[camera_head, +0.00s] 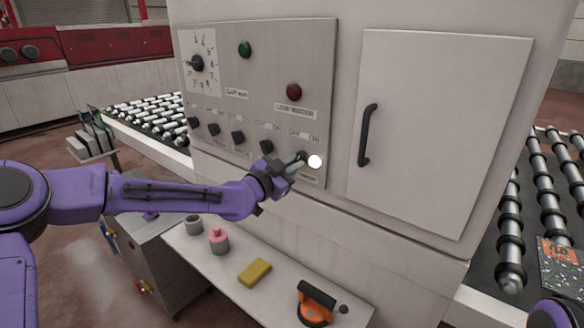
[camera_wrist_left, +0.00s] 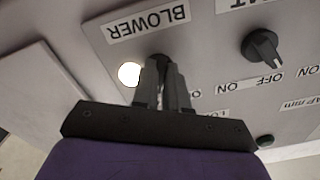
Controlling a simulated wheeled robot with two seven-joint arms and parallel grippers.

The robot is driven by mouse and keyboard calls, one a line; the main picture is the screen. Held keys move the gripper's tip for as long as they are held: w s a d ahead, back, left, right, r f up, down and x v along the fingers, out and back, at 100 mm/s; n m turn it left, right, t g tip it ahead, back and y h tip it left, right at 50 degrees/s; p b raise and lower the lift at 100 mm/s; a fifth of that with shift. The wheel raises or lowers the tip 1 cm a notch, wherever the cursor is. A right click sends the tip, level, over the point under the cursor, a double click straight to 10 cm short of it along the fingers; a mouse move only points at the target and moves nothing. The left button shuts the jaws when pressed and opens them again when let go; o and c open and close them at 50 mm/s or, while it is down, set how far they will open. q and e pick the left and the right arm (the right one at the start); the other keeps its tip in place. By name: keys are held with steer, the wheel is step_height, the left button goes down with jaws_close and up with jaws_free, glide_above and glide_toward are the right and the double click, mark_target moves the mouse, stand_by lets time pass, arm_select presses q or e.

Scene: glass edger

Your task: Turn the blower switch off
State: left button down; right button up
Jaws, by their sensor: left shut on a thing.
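The blower switch (camera_wrist_left: 160,62) is a black rotary knob at the lower right of the grey control panel (camera_head: 270,68). My left gripper (camera_head: 297,163) is at this knob, with its fingers closed around it. In the left wrist view the left gripper (camera_wrist_left: 163,75) covers most of the knob, so which way it points cannot be told. The BLOWER label (camera_wrist_left: 147,20) shows beside the knob. A round white lamp (camera_head: 315,161) glows right next to the gripper; it also shows lit in the left wrist view (camera_wrist_left: 129,74). My right gripper is not in view.
Several other black knobs (camera_head: 237,137) line the panel left of the gripper. A green button (camera_head: 244,49) and a red button (camera_head: 293,92) sit above. A cabinet door with a black handle (camera_head: 367,135) is to the right. A shelf (camera_head: 240,290) below holds small items.

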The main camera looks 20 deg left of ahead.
arm_select(q)
steer(key=n+b, duration=0.1)
steer(key=n, duration=0.3)
steer(key=n+b, duration=0.1)
steer(key=n, duration=0.3)
steer(key=n+b, duration=0.1)
steer(key=n, duration=0.3)
steer(key=shift+s+d+b, duration=0.1)
steer(key=shift+d+b, duration=0.2)
steer(key=shift+b, duration=0.1)
stand_by(0.3)
steer(key=c, duration=1.2)
jaws_free()
steer(key=shift+o, duration=0.2)
steer(key=shift+s, duration=0.1)
